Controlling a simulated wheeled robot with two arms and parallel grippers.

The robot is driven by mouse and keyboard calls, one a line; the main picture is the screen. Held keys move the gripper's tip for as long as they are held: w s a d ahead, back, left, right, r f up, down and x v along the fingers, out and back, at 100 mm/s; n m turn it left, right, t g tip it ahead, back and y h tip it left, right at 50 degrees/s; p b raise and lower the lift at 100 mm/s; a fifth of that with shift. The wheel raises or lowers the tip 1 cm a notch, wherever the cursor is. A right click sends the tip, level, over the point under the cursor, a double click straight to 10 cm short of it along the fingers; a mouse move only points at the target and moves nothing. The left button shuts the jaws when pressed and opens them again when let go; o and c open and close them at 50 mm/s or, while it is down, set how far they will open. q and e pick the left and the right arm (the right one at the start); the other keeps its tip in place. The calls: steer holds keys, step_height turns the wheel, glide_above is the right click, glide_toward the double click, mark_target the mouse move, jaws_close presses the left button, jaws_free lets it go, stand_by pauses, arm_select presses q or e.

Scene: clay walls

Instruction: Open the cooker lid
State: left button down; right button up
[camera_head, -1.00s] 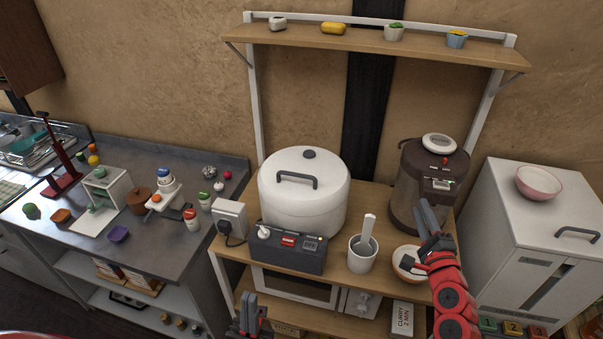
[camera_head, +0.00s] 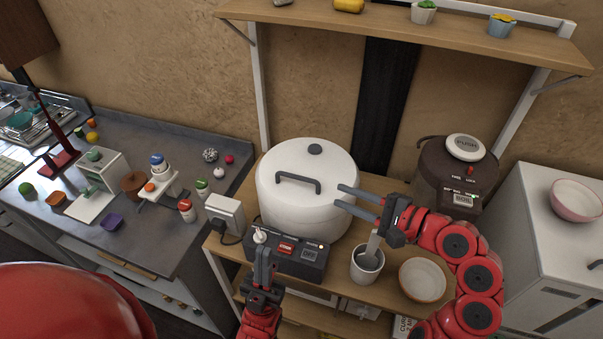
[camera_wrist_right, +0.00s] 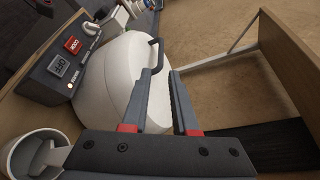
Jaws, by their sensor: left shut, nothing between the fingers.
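The white round cooker (camera_head: 305,217) stands on the wooden shelf unit, its lid on, with a dark arched handle (camera_head: 298,183) on the lid and a dark round knob (camera_head: 315,149) behind it. My right gripper (camera_head: 344,197) is open and empty, its two fingers pointing left at the cooker's right side near the lid edge. In the right wrist view the open fingers (camera_wrist_right: 163,72) reach over the white cooker (camera_wrist_right: 120,75), with the handle (camera_wrist_right: 155,52) just beyond. My left gripper (camera_head: 264,250) is shut and empty, upright in front of the dark control box (camera_head: 290,254).
A white cup with a utensil (camera_head: 367,267) and a bowl (camera_head: 422,280) stand right of the control box. A dark brown urn (camera_head: 445,165) stands behind my right arm. A white outlet box (camera_head: 225,213) is left of the cooker. A wooden shelf (camera_head: 385,20) runs above.

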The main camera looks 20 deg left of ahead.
mark_target(307, 180)
steer(key=p+x, duration=0.1)
steer(key=x, duration=0.3)
steer(key=p+x, duration=0.1)
steer(key=x, duration=0.3)
steer(key=p+x, duration=0.1)
steer(key=x, duration=0.4)
steer(key=shift+w+d, duration=0.15)
steer(key=shift+w, duration=0.1)
steer(key=shift+c, duration=0.2)
jaws_close()
stand_by(0.5)
